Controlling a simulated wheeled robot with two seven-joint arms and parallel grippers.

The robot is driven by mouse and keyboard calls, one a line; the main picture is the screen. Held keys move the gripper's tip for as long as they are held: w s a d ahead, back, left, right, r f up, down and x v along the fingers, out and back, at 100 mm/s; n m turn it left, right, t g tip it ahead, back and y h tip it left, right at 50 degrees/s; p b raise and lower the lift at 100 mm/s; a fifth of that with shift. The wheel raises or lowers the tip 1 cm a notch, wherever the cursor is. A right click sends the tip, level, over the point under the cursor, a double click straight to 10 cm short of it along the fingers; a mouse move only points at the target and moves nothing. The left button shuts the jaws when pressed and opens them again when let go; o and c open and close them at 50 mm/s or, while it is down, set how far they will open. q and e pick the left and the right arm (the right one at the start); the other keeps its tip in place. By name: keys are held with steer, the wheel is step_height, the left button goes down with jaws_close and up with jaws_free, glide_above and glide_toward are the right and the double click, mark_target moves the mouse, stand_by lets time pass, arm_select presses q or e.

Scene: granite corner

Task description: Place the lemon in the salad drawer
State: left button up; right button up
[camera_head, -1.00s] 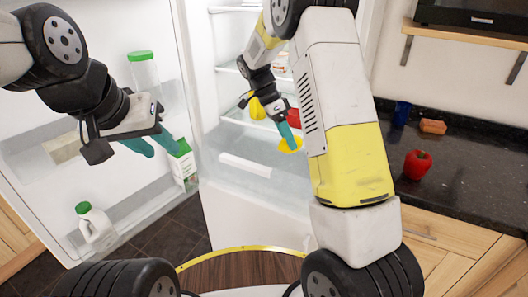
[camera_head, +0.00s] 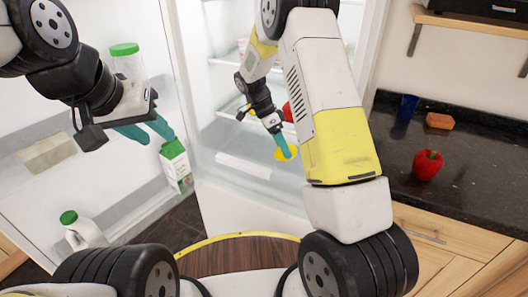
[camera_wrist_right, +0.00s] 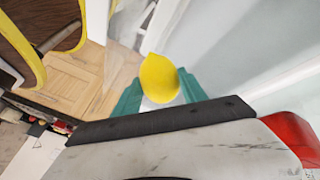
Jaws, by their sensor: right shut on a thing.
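The lemon (camera_wrist_right: 160,78) is a yellow fruit between the teal fingers of my right gripper (camera_wrist_right: 156,92) in the right wrist view. In the head view the lemon (camera_head: 279,154) shows at the tips of the right gripper (camera_head: 285,147), which points down over the clear salad drawer (camera_head: 243,167) at the bottom of the fridge. How far the lemon is above the drawer floor is hard to tell. My left gripper (camera_head: 146,130) is open and empty in front of the fridge door, its two teal fingers apart.
The open fridge door at left holds a green-capped jar (camera_head: 127,59), a green-and-white carton (camera_head: 176,165) and a white jug (camera_head: 82,230). A red pepper (camera_head: 427,165), sponge (camera_head: 439,121) and blue cup (camera_head: 407,107) stand on the counter.

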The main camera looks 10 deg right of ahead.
step_height(320, 180, down, 15)
steer(key=shift+f, duration=0.2)
stand_by(0.3)
steer(key=shift+f, duration=0.15)
steer(key=o, duration=1.5)
steer(key=shift+c, duration=0.2)
